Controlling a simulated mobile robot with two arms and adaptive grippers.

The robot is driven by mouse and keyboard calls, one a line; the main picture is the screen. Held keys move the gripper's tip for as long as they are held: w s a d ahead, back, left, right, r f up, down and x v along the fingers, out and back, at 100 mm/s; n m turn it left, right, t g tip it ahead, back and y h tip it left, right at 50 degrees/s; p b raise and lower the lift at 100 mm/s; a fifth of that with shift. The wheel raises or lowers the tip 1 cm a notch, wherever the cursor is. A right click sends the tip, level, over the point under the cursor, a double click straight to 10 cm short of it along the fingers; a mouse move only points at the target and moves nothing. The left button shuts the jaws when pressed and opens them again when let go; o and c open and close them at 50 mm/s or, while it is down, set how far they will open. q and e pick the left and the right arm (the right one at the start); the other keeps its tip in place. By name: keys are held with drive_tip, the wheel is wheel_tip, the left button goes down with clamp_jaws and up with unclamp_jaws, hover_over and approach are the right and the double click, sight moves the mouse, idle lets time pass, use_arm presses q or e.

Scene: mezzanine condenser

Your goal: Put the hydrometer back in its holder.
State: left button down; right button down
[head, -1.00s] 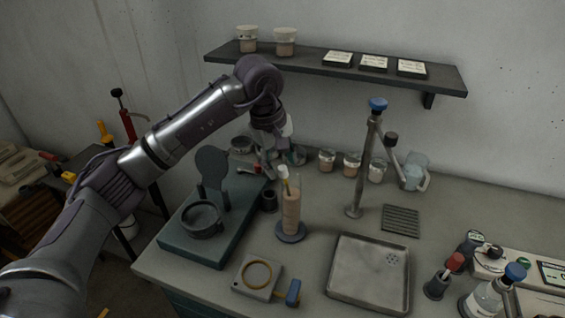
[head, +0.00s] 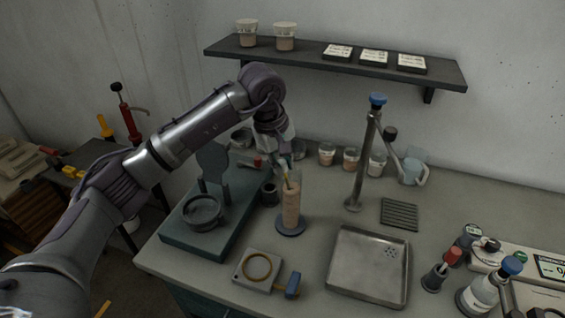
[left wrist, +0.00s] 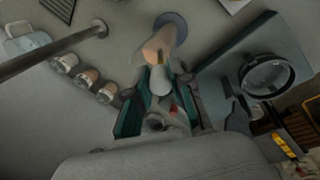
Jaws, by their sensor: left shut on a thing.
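The hydrometer (head: 287,181) stands in a tall clear cylinder (head: 291,208) of brownish liquid on a round dark base. Its slim yellow stem shows just above the rim, and its white top is between my fingers. My left gripper (head: 281,162) comes down from above and is shut on that top. In the left wrist view, the teal-padded fingers (left wrist: 158,105) close around the pale end of the hydrometer (left wrist: 160,80), with the cylinder (left wrist: 160,47) beyond. My right gripper is not seen.
A teal stand (head: 213,234) with a round dark dish lies left of the cylinder. A metal post (head: 361,165) and several small cups are behind and right. A shallow tray (head: 369,265) and a ring plate (head: 258,269) lie in front. The shelf (head: 330,67) is above.

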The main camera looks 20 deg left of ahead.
use_arm(q)
drive_tip(key=shift+w+d+p+v, duration=0.2)
drive_tip(key=shift+p+v, duration=0.3)
drive_tip(key=shift+v, duration=0.45)
drive_tip(key=shift+w+d+p+v, duration=0.15)
drive_tip(key=shift+p+v, duration=0.4)
drive_tip(key=shift+v, duration=0.45)
drive_tip(key=shift+w+d+p+v, duration=0.1)
drive_tip(key=shift+w+p+v, duration=0.1)
drive_tip(key=shift+p+v, duration=0.55)
drive_tip(key=w+d+p+v, duration=0.1)
drive_tip(key=p+v, duration=0.4)
drive_tip(key=v, duration=0.6)
drive_tip(key=shift+w+d+r, duration=0.2)
drive_tip(key=shift+w+r, duration=0.3)
drive_tip(key=shift+r, duration=0.05)
